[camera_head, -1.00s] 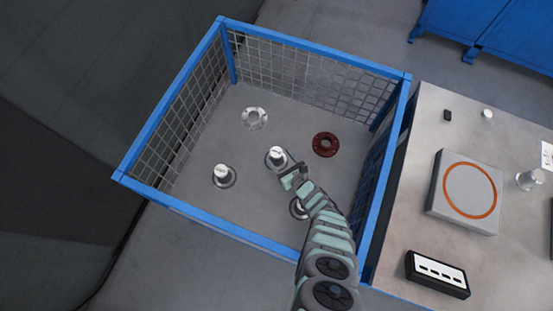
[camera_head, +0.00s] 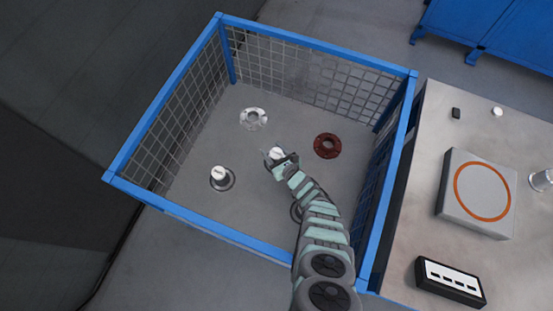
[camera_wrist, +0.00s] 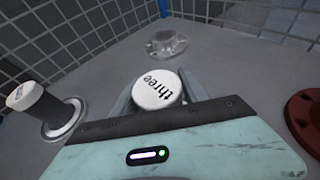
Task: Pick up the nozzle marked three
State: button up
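My gripper (camera_head: 279,163) is at this nozzle. In the wrist view its two fingers are open, one on each side of the cap; whether either touches is not clear. The nozzle's lower body is hidden behind my gripper.
Another white-capped nozzle (camera_head: 219,174) on a flanged base stands to the left. A clear flange (camera_head: 253,119) and a dark red flange (camera_head: 327,145) lie behind and to the right. The crate's blue rim (camera_head: 310,43) surrounds them. A grey table (camera_head: 430,190) adjoins on the right.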

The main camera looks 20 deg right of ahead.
grip_shut()
dwell(0.3)
dwell(0.3)
